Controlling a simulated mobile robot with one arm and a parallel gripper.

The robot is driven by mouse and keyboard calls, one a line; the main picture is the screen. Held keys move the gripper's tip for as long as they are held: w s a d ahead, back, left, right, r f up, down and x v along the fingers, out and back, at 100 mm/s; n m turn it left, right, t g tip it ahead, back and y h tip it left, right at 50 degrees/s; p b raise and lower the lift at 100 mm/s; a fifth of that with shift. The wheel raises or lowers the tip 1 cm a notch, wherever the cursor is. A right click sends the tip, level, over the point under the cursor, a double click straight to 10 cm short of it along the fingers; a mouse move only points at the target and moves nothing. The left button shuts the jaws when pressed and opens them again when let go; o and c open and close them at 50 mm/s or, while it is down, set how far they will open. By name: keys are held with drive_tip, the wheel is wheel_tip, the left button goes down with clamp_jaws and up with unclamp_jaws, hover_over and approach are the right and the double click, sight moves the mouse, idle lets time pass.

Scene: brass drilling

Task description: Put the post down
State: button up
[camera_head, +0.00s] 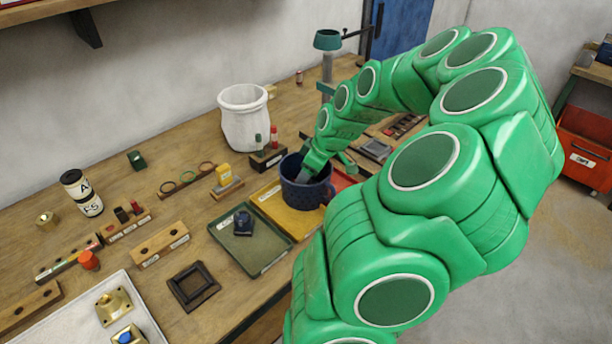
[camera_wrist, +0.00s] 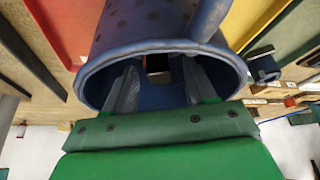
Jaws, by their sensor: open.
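My gripper (camera_head: 306,172) is open and reaches down into a dark blue speckled pot (camera_head: 318,194) that stands on the yellow tray (camera_head: 272,213). In the wrist view the two grey fingers of my gripper (camera_wrist: 163,88) are spread apart inside the mouth of the pot (camera_wrist: 140,20). A small dark shape with a pale patch shows deep between the fingers, but I cannot tell whether it is the post. I cannot make out the post for sure in either view, and the pot's walls hide most of its inside.
A green tray (camera_head: 222,233) holding a dark blue piece (camera_head: 243,222) lies left of the pot. A red tray (camera_head: 342,182) lies to the right.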

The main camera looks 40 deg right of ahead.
drive_tip(key=v, duration=1.1)
drive_tip(key=shift+r, duration=0.3)
